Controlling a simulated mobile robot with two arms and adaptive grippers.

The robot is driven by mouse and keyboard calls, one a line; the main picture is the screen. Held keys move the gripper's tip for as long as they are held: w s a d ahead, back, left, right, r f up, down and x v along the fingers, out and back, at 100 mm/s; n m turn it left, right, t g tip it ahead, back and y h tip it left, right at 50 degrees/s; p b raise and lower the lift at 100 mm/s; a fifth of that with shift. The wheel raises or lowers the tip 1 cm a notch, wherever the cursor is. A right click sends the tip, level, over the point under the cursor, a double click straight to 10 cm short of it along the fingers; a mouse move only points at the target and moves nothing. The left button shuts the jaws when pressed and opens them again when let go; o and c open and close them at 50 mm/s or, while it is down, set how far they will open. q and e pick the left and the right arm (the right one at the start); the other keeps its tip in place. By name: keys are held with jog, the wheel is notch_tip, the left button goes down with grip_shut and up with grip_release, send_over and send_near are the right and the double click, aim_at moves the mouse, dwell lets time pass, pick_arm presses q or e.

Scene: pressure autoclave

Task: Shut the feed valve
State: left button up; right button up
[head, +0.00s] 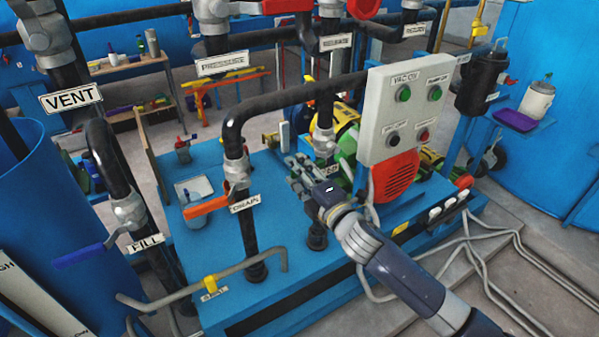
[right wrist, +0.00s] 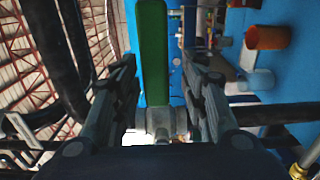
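The feed valve (head: 323,142) sits on a dark vertical pipe left of the grey control box, in the middle of the head view. Its label (head: 331,172) is partly hidden by my right gripper. My right gripper (head: 300,168) is at this valve. In the right wrist view a green lever handle (right wrist: 153,55) stands between the two fingers of my right gripper (right wrist: 160,95), with a gap on each side. The fingers are open and do not close on it. The grey valve body (right wrist: 163,121) shows below the handle. My left gripper is not in view.
A drain valve with an orange handle (head: 206,206) stands to the left. The control box (head: 398,115) stands close on the right, above a red grille (head: 390,180). A vent pipe and a blue fill handle (head: 80,256) are at far left. Pipes cross above.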

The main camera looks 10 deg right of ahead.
jog(key=shift+s, duration=0.1)
jog(key=v, duration=1.1)
jog(key=shift+s+d, duration=0.15)
jog(key=shift+s, duration=0.25)
